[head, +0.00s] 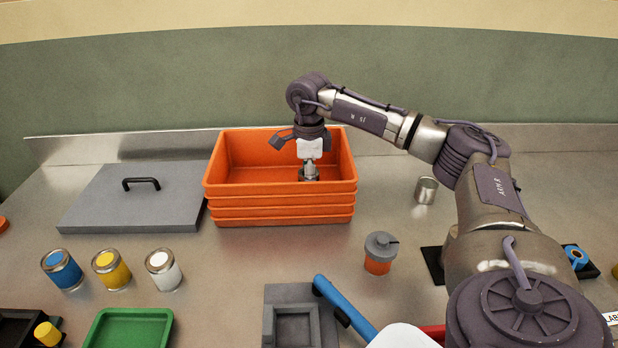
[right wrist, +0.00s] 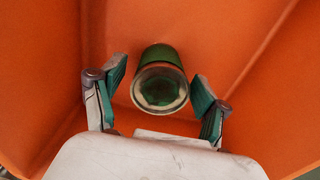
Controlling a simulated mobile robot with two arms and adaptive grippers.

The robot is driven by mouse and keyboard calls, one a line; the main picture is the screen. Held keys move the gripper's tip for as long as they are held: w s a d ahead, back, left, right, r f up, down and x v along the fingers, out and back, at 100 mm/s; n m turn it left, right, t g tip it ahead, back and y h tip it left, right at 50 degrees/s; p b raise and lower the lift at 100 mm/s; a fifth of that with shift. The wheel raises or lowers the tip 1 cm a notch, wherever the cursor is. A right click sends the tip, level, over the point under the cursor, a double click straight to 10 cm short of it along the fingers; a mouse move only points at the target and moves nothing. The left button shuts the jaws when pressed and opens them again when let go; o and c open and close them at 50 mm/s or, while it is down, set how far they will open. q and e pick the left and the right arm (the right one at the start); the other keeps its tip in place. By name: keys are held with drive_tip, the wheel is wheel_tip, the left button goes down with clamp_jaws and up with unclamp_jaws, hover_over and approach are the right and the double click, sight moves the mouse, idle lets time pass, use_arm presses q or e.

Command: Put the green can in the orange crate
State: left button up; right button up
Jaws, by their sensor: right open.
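The orange crate (head: 235,190) stands at the back middle of the bench, on top of a stack of similar crates. My right gripper (head: 309,174) reaches down inside it, towards its right part. In the right wrist view the green can (right wrist: 160,88) is inside the crate, its round end facing the camera. The open fingers of my right gripper (right wrist: 158,98) are on either side of it, with a gap to each. In the head view the gripper mostly hides the can. My left gripper is not in view.
Blue (head: 62,270), yellow (head: 111,270) and white (head: 163,269) cans stand in front. A silver can (head: 426,190) and an orange jar (head: 380,254) are to the right. A green tray (head: 128,330) lies at the front.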

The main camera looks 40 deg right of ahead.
wheel_tip(320, 180, up, 12)
drive_tip(key=shift+r, duration=0.15)
idle(0.3)
idle(0.5)
